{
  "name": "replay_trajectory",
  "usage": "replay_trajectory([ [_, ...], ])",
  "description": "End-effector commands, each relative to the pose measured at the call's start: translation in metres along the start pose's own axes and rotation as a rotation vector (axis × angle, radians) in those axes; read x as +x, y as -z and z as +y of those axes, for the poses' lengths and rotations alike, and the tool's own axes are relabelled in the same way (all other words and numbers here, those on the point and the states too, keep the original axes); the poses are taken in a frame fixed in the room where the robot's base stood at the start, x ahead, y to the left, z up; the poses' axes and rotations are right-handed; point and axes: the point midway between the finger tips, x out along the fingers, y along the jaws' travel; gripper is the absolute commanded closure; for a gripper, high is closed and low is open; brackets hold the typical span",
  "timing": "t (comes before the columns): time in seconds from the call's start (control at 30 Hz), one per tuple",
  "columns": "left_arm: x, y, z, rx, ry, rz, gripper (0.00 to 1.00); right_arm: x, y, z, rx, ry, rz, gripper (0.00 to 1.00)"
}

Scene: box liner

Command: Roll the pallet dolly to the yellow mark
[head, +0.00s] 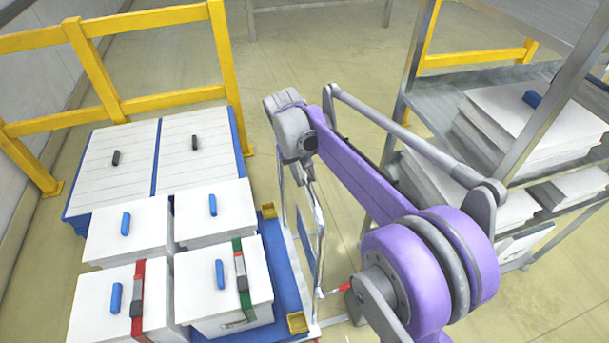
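The pallet dolly (285,268) has a blue deck with yellow corner brackets and stands at the lower left in the head view. White boxes with blue handles (215,212) stand on it; two have a red or green strap. A thin metal frame (318,250) rises at the dolly's right side. My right arm reaches in from the lower right, and its grey gripper end (286,112) is above and behind that frame. Its fingers do not show clearly, and I cannot tell whether they touch anything. My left gripper is out of view. I see no yellow floor mark.
Behind the dolly, white slatted lids (185,150) lie on a blue base. Yellow rails (90,65) stand behind and left of it. A grey metal rack (430,100) with white stacks (515,120) stands at the right. Bare floor (330,50) shows at the back middle.

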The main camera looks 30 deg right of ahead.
Motion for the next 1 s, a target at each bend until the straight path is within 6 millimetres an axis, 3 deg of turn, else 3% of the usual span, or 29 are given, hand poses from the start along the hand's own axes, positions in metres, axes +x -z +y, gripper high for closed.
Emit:
replay_trajectory([
  [0.03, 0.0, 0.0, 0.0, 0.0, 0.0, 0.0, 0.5, -0.0001, 0.0, 0.0, 0.0, 0.0, 0.0, 0.77],
  [0.17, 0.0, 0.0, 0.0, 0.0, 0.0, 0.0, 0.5, -0.0001, 0.0, 0.0, 0.0, 0.0, 0.0, 1.0],
  [1.0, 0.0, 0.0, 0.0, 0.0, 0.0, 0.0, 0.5, -0.0004, 0.0, 0.0, 0.0, 0.0, 0.0, 1.0],
])
